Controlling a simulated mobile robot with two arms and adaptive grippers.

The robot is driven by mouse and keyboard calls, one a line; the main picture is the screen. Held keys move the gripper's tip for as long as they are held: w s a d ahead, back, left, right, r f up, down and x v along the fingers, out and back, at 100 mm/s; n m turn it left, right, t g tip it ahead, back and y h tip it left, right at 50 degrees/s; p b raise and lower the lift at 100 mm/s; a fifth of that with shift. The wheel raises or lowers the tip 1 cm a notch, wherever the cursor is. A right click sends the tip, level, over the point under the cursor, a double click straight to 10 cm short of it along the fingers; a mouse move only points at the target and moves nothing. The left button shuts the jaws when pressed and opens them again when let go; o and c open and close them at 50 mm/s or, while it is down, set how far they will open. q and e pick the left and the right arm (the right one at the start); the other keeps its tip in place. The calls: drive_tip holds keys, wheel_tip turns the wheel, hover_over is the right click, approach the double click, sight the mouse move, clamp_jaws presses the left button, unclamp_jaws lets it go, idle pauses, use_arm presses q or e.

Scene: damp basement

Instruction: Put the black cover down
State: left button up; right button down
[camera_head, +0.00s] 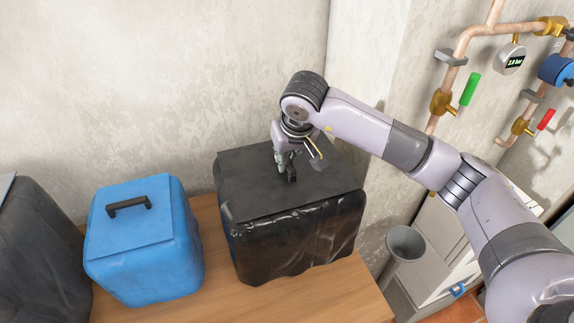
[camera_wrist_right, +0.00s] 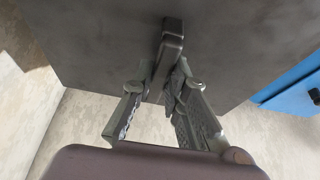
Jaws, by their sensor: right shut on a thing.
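The black cover (camera_head: 248,188) is a flat dark square panel with a small black handle (camera_wrist_right: 172,45) in its middle. It lies over the top of a box wrapped in shiny black plastic (camera_head: 300,240). I cannot tell whether it rests on the box or hangs slightly above it. My right gripper (camera_head: 287,172) reaches down from above and is shut on the cover's handle. In the right wrist view the gripper's fingers (camera_wrist_right: 160,95) close around the handle, and the cover (camera_wrist_right: 90,40) fills the upper part. My left gripper is not in view.
A blue box (camera_head: 150,265) with a handled blue cover (camera_head: 130,235) stands left on the wooden table (camera_head: 215,290). Another dark wrapped box (camera_head: 40,255) is at the far left. A concrete wall is close behind. Pipes (camera_head: 460,60) and a grey bin (camera_head: 405,245) are at right.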

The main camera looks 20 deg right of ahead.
wheel_tip(320, 180, down, 3)
drive_tip(key=shift+f+p, duration=0.15)
drive_tip(key=shift+p, duration=0.25)
drive_tip(key=shift+f, duration=0.1)
drive_tip(key=shift+f, duration=0.1)
drive_tip(key=c, duration=1.6)
unclamp_jaws()
